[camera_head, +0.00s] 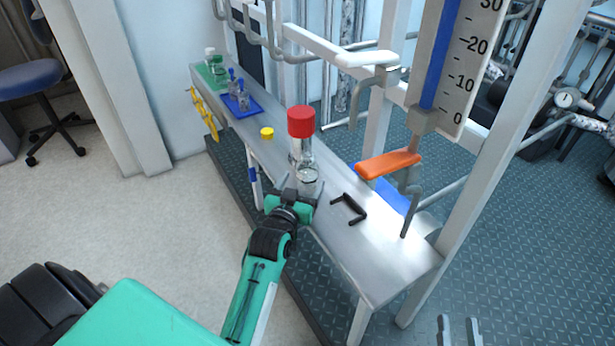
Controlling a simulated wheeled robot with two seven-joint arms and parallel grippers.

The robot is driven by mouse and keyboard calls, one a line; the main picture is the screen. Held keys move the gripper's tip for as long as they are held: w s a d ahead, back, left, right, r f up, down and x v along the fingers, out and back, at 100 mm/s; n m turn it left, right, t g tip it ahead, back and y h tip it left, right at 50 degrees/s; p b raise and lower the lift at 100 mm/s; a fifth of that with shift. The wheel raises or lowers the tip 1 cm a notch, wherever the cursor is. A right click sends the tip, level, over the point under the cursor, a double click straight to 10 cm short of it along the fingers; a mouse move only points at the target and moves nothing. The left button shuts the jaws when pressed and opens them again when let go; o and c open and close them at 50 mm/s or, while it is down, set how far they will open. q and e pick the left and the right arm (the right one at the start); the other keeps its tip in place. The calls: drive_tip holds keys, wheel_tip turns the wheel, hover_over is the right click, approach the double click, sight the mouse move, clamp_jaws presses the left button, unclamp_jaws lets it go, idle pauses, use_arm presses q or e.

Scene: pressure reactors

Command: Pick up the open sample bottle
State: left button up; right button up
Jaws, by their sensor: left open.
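The open sample bottle (308,174) is clear glass with no cap visible. It stands upright on the metal bench, just in front of a bottle with a large red cap (301,122). My left gripper (304,188) is open at the bottle's near side, with one finger on each side of its lower part. I cannot tell whether the fingers touch the glass.
The narrow metal bench (375,262) has a black handle (349,208) right of the bottle. An orange lever (388,164) and a scaled column (455,65) rise on the right. A blue tray (256,110) with small bottles and a green tray (204,78) are at the far end.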

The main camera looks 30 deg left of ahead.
sight(309, 173)
use_arm(q)
drive_tip(key=w+b, duration=0.1)
drive_tip(key=w, duration=0.3)
drive_tip(key=shift+w, duration=0.25)
drive_tip(key=shift+w+a, duration=0.1)
drive_tip(key=shift+w, duration=0.15)
use_arm(e)
wheel_tip(309, 173, up, 6)
drive_tip(key=d+t, duration=0.2)
drive_tip(key=t, duration=0.2)
drive_tip(key=shift+w+r+y, duration=0.2)
drive_tip(key=shift+r+y, duration=0.05)
drive_tip(key=shift+y, duration=0.05)
use_arm(q)
drive_tip(key=c, duration=1.1)
drive_tip(key=shift+r, duration=0.1)
use_arm(e)
drive_tip(key=shift+a, duration=0.1)
